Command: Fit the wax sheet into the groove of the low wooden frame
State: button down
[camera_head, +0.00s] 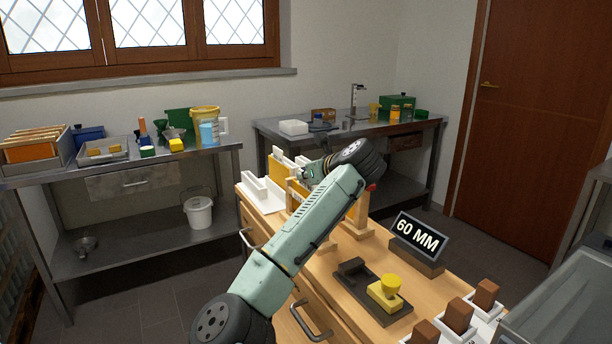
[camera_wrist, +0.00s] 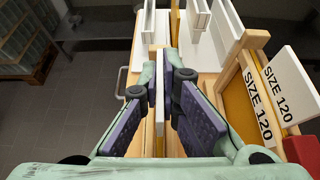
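A yellow wax sheet (camera_head: 276,170) stands upright by the white rack at the back left of the wooden bench; its thin yellow edge shows ahead of my gripper in the wrist view (camera_wrist: 174,38). My gripper (camera_head: 305,173) is low over that end of the bench. In the wrist view its purple-padded fingers (camera_wrist: 166,95) stand on both sides of a thin pale upright strip (camera_wrist: 159,95); I cannot tell whether they press on it. A wooden frame (camera_wrist: 236,58) with yellow inside and "SIZE 120" labels (camera_wrist: 289,86) stands to the right. My arm hides part of the frames.
A white slotted rack (camera_head: 262,196) sits at the bench's left end. A "60 MM" sign (camera_head: 419,236), a dark tray (camera_head: 350,284) with a yellow knobbed block (camera_head: 385,293), and brown blocks (camera_head: 458,315) in white holders lie towards the front right. A red block (camera_wrist: 303,152) is right of my gripper.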

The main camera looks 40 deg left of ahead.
jog(key=shift+r+p, duration=2.95)
jog(key=shift+r, duration=0.75)
jog(key=shift+f, duration=0.3)
jog(key=shift+f+b, duration=1.7)
jog(key=shift+f, duration=2.05)
jog(key=c, duration=1.7)
grip_release()
jog(key=shift+f, duration=0.1)
jog(key=shift+d, duration=0.1)
jog(key=v, duration=1.2)
